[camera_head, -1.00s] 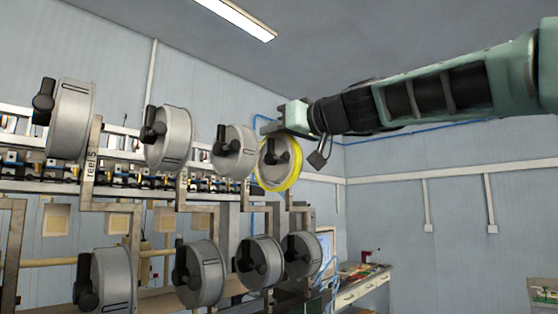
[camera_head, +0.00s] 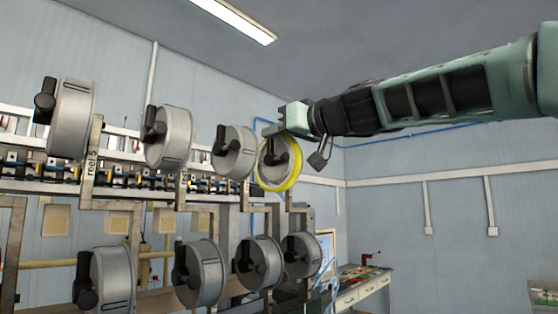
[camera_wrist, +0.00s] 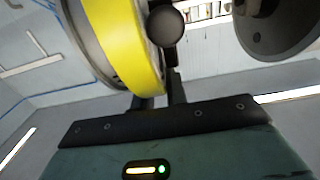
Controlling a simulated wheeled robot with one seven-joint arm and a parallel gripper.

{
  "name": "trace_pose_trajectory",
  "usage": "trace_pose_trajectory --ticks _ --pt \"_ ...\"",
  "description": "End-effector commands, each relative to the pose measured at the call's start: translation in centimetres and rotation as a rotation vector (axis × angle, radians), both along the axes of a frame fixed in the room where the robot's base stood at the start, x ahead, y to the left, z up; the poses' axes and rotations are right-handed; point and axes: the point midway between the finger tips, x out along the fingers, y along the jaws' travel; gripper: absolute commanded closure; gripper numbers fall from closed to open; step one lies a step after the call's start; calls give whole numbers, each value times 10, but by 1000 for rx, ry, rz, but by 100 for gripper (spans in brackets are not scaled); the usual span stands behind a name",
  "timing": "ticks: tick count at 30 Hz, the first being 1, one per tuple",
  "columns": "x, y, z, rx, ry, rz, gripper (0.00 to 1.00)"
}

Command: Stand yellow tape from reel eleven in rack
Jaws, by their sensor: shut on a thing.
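The yellow tape (camera_head: 291,180) is a ring around the grey reel at the right end of the upper row. Its yellow band (camera_wrist: 125,45) fills the upper left of the wrist view, still around the reel. My gripper (camera_head: 272,129) is at the top of this reel, coming from the right. In the wrist view my dark fingers (camera_wrist: 160,100) are close together at the edge of the tape and shut on it. The reel's black handle (camera_wrist: 166,25) is just beside the fingers. I cannot make out the rack in these views.
Other grey reels with black handles stand in two rows, such as the neighbouring upper reel (camera_head: 234,152) and a lower one (camera_head: 302,255). Metal posts (camera_head: 90,165) carry them. A bench (camera_head: 362,285) with drawers stands at the back right.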

Motion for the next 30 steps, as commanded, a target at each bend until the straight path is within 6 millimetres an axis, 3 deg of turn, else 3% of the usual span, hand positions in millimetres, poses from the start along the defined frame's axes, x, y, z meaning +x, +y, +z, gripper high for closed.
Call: trace_pose_trajectory --ticks 9,30 --pt "0 4 -6 -7 9 8 100" --pt "0 2 -1 -5 5 5 100"
